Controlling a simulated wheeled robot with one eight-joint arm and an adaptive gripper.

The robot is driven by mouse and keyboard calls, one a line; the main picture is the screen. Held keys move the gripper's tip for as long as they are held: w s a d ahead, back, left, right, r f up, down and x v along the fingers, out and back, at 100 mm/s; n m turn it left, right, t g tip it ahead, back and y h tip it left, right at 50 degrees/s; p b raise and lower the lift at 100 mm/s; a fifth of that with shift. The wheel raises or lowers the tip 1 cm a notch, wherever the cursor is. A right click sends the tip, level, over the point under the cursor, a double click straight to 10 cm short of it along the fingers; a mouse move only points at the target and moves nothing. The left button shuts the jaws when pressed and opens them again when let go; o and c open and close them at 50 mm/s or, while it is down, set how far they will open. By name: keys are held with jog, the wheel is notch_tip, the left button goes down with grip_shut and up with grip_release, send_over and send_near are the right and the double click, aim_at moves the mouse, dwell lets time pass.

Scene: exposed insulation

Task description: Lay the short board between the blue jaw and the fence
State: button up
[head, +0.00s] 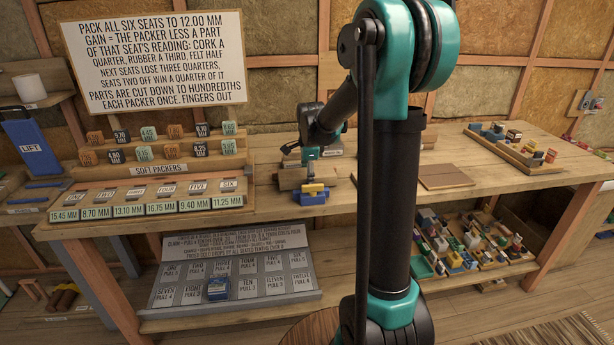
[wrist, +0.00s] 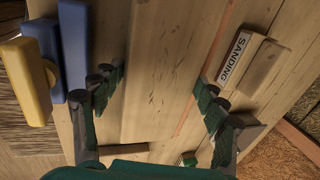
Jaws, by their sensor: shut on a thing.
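My gripper (head: 309,154) is low over the middle of the bench, its fingers partly hidden by my wrist. In the wrist view my gripper (wrist: 157,92) has its fingers apart on either side of a pale board (wrist: 160,55), which I take to be the short board; its edges blend with the bench wood. The blue jaw (wrist: 75,45) is left of the left finger, close to it, with a yellow part (wrist: 25,80) beyond. The blue jaw (head: 313,198) also shows at the bench's front edge. I cannot make out the fence for certain.
A SANDING label block (wrist: 238,60) stands right of the right finger, a wooden block (wrist: 264,66) beside it. The soft packer rack (head: 160,168) is at left. A flat board (head: 446,177) and a tray of small parts (head: 515,152) lie at right.

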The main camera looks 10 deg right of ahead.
jog(key=shift+f, duration=0.3)
jog(key=shift+f, duration=0.1)
jog(key=o, duration=1.3)
jog(key=v, duration=1.2)
